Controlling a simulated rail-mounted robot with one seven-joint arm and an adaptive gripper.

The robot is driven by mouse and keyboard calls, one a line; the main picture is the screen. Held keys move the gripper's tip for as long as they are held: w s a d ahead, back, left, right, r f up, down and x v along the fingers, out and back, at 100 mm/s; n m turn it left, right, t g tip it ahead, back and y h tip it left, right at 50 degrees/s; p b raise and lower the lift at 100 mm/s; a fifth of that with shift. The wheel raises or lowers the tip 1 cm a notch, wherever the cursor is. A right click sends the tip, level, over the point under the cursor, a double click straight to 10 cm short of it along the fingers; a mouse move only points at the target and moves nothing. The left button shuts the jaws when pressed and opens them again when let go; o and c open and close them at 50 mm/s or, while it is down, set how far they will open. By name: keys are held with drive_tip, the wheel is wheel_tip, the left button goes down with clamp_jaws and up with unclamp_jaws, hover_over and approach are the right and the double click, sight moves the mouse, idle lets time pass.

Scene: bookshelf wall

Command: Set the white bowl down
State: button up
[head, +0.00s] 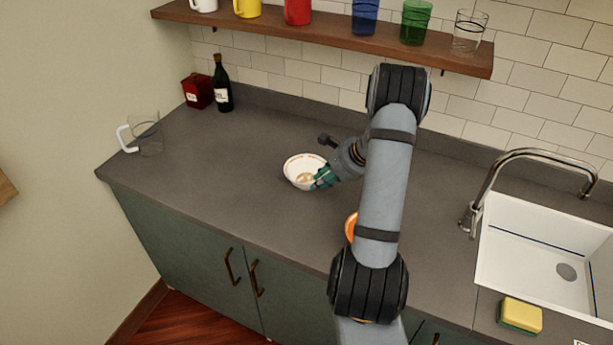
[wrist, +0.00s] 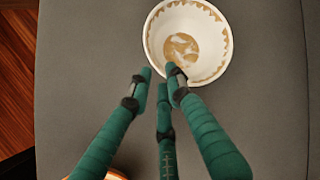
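The white bowl (head: 302,172) has an orange-brown pattern around its inner rim and a brownish patch on its inner bottom. It is upright on the grey counter, as far as the head view shows. In the wrist view the bowl (wrist: 210,68) is at the top centre. My gripper (head: 322,179) has green fingers and is at the bowl's right side in the head view. In the wrist view its fingertips (wrist: 160,72) are spread apart at the bowl's near rim. One tip overlaps the rim and another is outside it. I cannot tell whether any finger touches the bowl.
An orange object (head: 350,227) is partly hidden behind my arm. A glass pitcher (head: 149,136), a red box (head: 197,91) and a dark bottle (head: 222,86) stand farther left. The sink (head: 540,250) is at right. Mugs and glasses stand on the shelf (head: 330,29). The counter left of the bowl is clear.

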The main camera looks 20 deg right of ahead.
sight(305, 191)
drive_tip(key=p+x, duration=0.1)
drive_tip(key=x, duration=0.4)
drive_tip(key=shift+w+a+p, duration=0.1)
drive_tip(key=shift+w+p, duration=0.05)
drive_tip(key=shift+p, duration=0.2)
drive_tip(key=c, duration=0.3)
clamp_jaws()
